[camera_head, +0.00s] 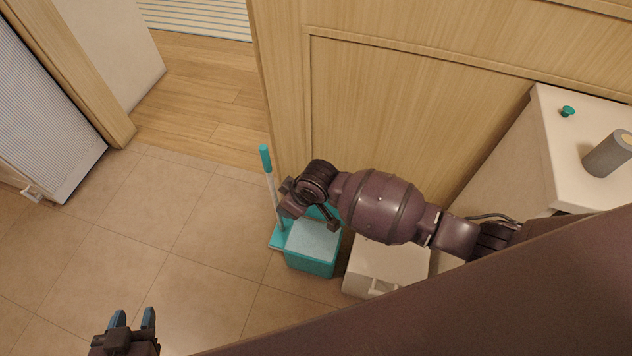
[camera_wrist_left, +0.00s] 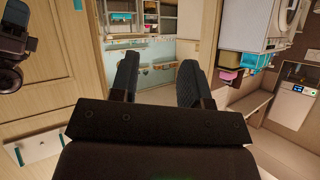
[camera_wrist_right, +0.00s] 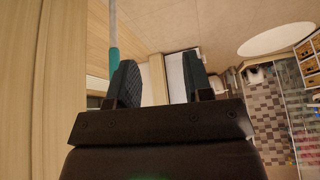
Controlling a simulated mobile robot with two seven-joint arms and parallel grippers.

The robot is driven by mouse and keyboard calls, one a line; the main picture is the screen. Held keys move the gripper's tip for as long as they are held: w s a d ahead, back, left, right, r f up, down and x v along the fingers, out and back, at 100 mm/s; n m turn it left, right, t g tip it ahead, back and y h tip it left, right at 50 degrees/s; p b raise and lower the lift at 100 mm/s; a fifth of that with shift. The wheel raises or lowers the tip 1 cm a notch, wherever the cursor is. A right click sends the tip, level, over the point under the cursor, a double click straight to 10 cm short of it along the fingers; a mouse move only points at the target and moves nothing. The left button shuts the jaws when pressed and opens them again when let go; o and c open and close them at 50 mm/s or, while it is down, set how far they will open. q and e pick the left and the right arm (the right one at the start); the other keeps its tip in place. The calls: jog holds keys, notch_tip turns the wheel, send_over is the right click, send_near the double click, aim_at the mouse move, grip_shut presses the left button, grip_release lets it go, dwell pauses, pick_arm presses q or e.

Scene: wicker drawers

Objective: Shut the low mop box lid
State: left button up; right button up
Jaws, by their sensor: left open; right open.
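The low mop box (camera_head: 310,262) is teal with a pale grey-blue upper face and stands on the tiled floor by the wood panel. A teal part (camera_head: 322,212) shows at its back edge, partly hidden by my right arm, so the lid's exact angle is unclear. My right gripper (camera_head: 309,217) is open and empty, above the box's back left side in the head view. My left gripper (camera_head: 133,319) is open and empty, low at the left, well apart from the box. Neither wrist view clearly shows the box.
A mop or broom with a teal grip (camera_head: 265,158) stands just left of the box; its grip also shows in the right wrist view (camera_wrist_right: 112,66). A white bin (camera_head: 387,262) stands right of the box. A white cabinet (camera_head: 500,165) is farther right. The tiled floor at left is clear.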

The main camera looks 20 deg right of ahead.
jog(key=w+f+n+g+h+b, duration=0.25)
jog(key=w+f+b, duration=0.2)
jog(key=f, duration=0.25)
jog(key=w+d+f+g+h+b, duration=0.35)
jog(key=w+d+h+b, duration=0.35)
jog(key=w, duration=0.5)
jog(key=shift+m+y, duration=0.25)
jog(key=shift+y, duration=0.4)
jog(key=b+x, duration=0.1)
jog(key=x, duration=0.2)
jog(key=b+x, duration=0.1)
jog(key=x, duration=0.2)
jog(key=d+b+x, duration=0.1)
jog(key=x, duration=0.2)
jog(key=shift+w+d, duration=0.2)
jog(key=shift+w, duration=0.05)
pick_arm(q)
notch_tip(320, 180, down, 12)
jog(key=s, duration=0.2)
jog(key=shift+d+g+h+b, duration=0.3)
jog(key=shift+b, duration=0.15)
pick_arm(e)
jog(key=shift+d+f+t, duration=0.3)
jog(key=shift+d+f, duration=0.05)
jog(key=shift+f, duration=0.4)
grip_shut()
